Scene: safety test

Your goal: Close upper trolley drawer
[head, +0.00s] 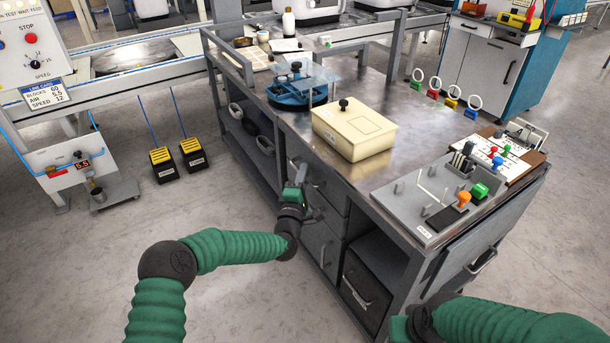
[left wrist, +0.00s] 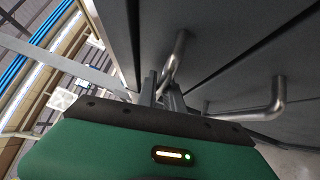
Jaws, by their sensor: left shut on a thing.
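The grey metal trolley (head: 420,160) stands in the middle of the head view. Its upper drawer (head: 333,191) is below the worktop on the front side, above a lower drawer (head: 320,242). My left gripper (head: 302,172) is at the upper drawer's front, partly hidden by its own wrist. In the left wrist view my left gripper (left wrist: 160,92) is shut on a bar handle (left wrist: 178,55), close to the dark drawer fronts. A second bar handle (left wrist: 278,98) is to the right, apart from the fingers. How far the upper drawer stands out is hard to tell.
On the worktop are a cream lidded box (head: 354,128), a blue round fixture (head: 297,90) and a grey board with coloured knobs (head: 445,197). A dark bin (head: 366,290) sits in an open bay. Yellow-black pedals (head: 163,163) stand on the floor; the floor in front is clear.

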